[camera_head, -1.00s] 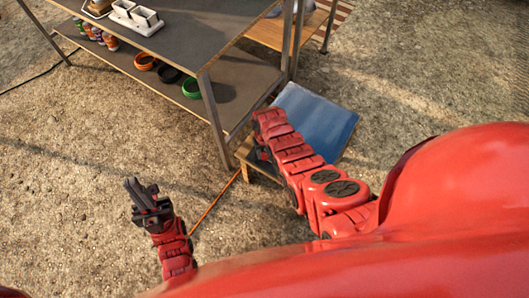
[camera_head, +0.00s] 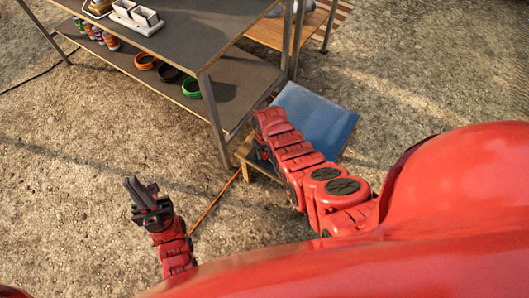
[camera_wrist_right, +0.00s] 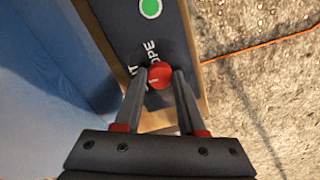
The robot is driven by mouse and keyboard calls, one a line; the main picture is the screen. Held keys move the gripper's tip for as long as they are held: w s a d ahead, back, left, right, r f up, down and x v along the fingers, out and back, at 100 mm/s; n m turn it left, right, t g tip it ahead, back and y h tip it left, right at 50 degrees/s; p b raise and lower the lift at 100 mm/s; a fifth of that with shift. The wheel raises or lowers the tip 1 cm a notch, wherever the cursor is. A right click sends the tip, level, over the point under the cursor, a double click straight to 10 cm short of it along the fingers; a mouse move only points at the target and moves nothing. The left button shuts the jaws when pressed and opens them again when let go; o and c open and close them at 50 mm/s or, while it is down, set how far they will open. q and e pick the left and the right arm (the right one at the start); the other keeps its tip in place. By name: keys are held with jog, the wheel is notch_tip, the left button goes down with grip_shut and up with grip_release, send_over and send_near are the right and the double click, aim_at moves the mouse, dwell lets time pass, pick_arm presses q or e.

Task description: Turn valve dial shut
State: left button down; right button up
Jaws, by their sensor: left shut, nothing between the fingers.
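The red valve dial (camera_wrist_right: 160,75) shows in the right wrist view, on a dark panel with white lettering, partly covered. My right gripper (camera_wrist_right: 160,82) has one finger on each side of the dial, with the tips close to it. I cannot tell whether both fingers touch it. In the head view my right arm reaches to the low blue-topped unit, and the dial is not clear there. My left gripper (camera_head: 138,188) is shut and empty, above the gravel at the lower left.
The blue-topped unit (camera_head: 318,116) stands low beside a metal-legged table (camera_head: 185,45). A shelf below holds green (camera_head: 192,87), black and orange bowls. A green round mark (camera_wrist_right: 150,8) sits on the panel. An orange cable (camera_head: 215,203) crosses the gravel. Open ground lies right.

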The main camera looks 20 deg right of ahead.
jog(key=o, duration=0.4)
jog(key=shift+o, duration=0.2)
jog(key=shift+r, duration=0.1)
jog(key=shift+w+r+p, duration=0.1)
jog(key=shift+r+p, duration=0.2)
jog(key=shift+r, duration=0.25)
notch_tip(320, 180, up, 16)
jog(key=p, duration=0.2)
